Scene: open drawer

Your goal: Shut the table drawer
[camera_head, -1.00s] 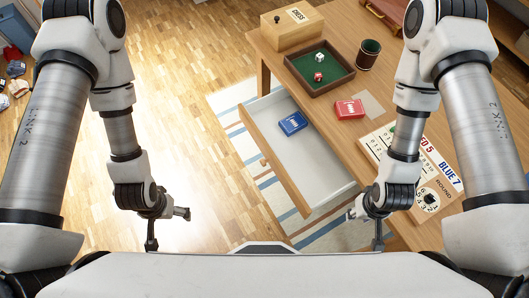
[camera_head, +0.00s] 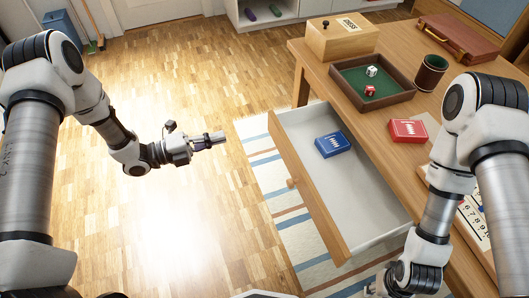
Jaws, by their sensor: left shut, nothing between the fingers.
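The wooden table drawer (camera_head: 318,205) stands open, pulled out to the left of the table (camera_head: 440,72). Its round wooden knob (camera_head: 291,183) is on the outer front panel. A blue card box (camera_head: 332,145) lies inside on the white drawer floor. My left gripper (camera_head: 224,137) is shut and empty, to the left of the drawer, pointing right toward it with a clear gap between. My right gripper (camera_head: 371,291) is at the bottom edge, below the drawer's near end, and mostly cut off, so its jaws cannot be made out.
On the table are a wooden box (camera_head: 342,40), a green-lined dice tray (camera_head: 347,82) with two dice, a dice cup (camera_head: 430,73), a red card box (camera_head: 408,130), a scoreboard (camera_head: 474,221) and a brown case (camera_head: 459,38). A striped rug (camera_head: 283,209) lies beneath the drawer. The floor left of it is clear.

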